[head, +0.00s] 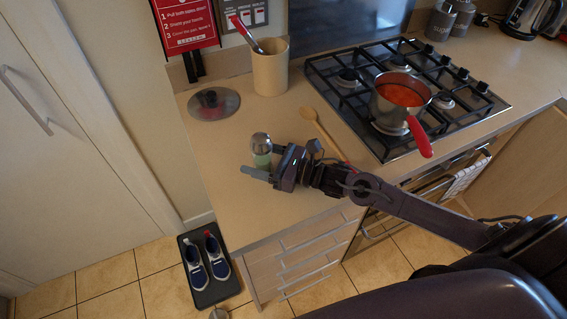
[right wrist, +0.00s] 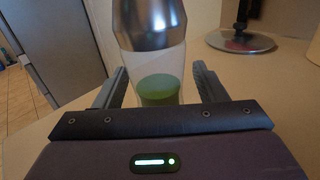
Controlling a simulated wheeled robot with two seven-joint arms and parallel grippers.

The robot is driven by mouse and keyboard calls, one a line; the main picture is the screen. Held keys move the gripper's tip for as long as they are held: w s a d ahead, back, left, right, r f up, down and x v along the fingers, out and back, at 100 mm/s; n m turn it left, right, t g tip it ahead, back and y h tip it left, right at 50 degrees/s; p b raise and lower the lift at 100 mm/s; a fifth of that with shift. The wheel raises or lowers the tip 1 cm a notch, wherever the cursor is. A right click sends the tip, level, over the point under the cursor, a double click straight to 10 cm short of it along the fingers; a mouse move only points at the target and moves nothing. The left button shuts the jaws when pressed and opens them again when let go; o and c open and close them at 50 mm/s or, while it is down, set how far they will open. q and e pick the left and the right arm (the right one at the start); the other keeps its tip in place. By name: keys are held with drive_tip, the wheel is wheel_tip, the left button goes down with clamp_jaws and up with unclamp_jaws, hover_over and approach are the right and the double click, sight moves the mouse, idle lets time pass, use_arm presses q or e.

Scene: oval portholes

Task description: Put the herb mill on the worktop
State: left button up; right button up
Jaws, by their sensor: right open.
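The herb mill (head: 261,144) has a silver domed cap and a clear body with green contents low inside. It is upright at the left part of the worktop (head: 222,205), and its base is partly hidden by my gripper. In the right wrist view the mill (right wrist: 152,60) stands between the two fingers. My right gripper (head: 263,162) is open, with one finger on each side of the mill and gaps showing beside the body. My left gripper is not in view.
A glass lid (head: 214,104), a utensil crock (head: 270,70) and a wooden spoon (head: 320,128) are on the worktop. A pan (head: 398,98) of red sauce sits on the gas hob (head: 345,98). Shoes (head: 206,262) lie on a floor tray. The front left worktop is clear.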

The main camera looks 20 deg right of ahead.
drive_tip(key=b+v, duration=0.1)
drive_tip(key=v, duration=0.8)
drive_tip(key=shift+s+d+f, duration=0.15)
drive_tip(key=shift+s+d, duration=0.1)
drive_tip(key=shift+s, duration=0.1)
drive_tip(key=shift+s+d, duration=0.4)
drive_tip(key=shift+d, duration=0.05)
